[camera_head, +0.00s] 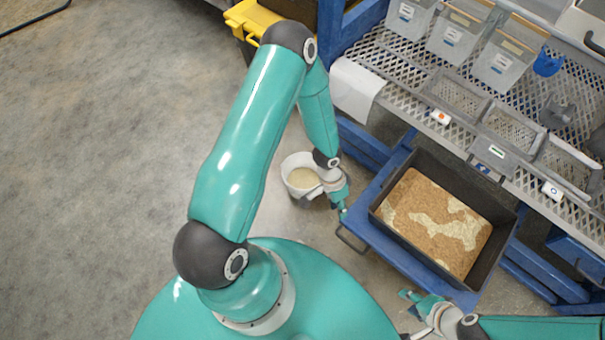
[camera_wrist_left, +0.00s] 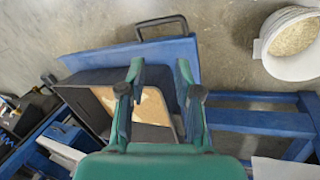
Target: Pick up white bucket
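The white bucket (camera_head: 288,163) stands on the floor left of the blue cart, with pale grainy material inside. My left gripper's wrist hides part of its lower right side in the head view. In the left wrist view the bucket (camera_wrist_left: 290,68) is at the upper right, cut off by the picture edge. My left gripper (camera_head: 342,205) is just right of the bucket and apart from it. In the left wrist view its two fingers (camera_wrist_left: 160,68) are spread with nothing between them. My right gripper (camera_head: 405,315) is low in the head view, far from the bucket; its fingers look spread and empty.
A black bin (camera_head: 425,258) with brown and pale substrate rests on a blue shelf (camera_head: 378,229) with a dark handle (camera_head: 351,240). A mesh rack (camera_head: 395,98) holds clear containers (camera_head: 455,38) and trays. A yellow bin (camera_head: 250,20) stands behind. The floor at left is clear.

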